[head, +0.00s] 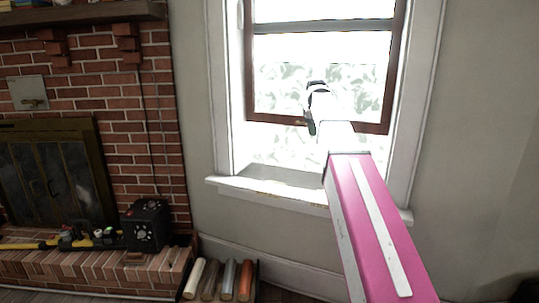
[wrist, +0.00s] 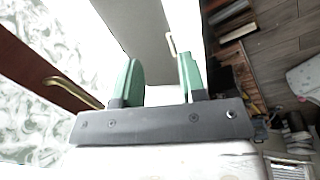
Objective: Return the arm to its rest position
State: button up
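My gripper (wrist: 161,82) shows in the wrist view with its two green fingers apart and nothing between them. In the head view my pink and white arm reaches forward from the lower right, and my gripper (head: 311,108) is in front of the window (head: 320,75). Its fingers are small and dark there. The window's brown frame and a brass handle (wrist: 72,90) show at the left in the wrist view. I cannot tell how far the gripper is from the glass.
A white window sill (head: 270,190) lies below the arm. A brick fireplace (head: 120,90) with a black box (head: 146,225) on its hearth stands at the left. A rack with several rolls (head: 228,279) is on the floor below the window. The right wall is bare.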

jog(key=s+f+m, duration=0.4)
jog(key=s+f, duration=0.5)
jog(key=f, duration=0.6)
jog(key=s+f+m+g, duration=0.1)
jog(key=s+f+m, duration=0.3)
jog(key=s+f, duration=0.6)
jog(key=s+f+m, duration=0.3)
jog(key=s+f, duration=0.7)
jog(key=f, duration=1)
jog(key=shift+f+m+g+y, duration=0.3)
jog(key=shift+f+m, duration=0.05)
jog(key=shift+m, duration=0.05)
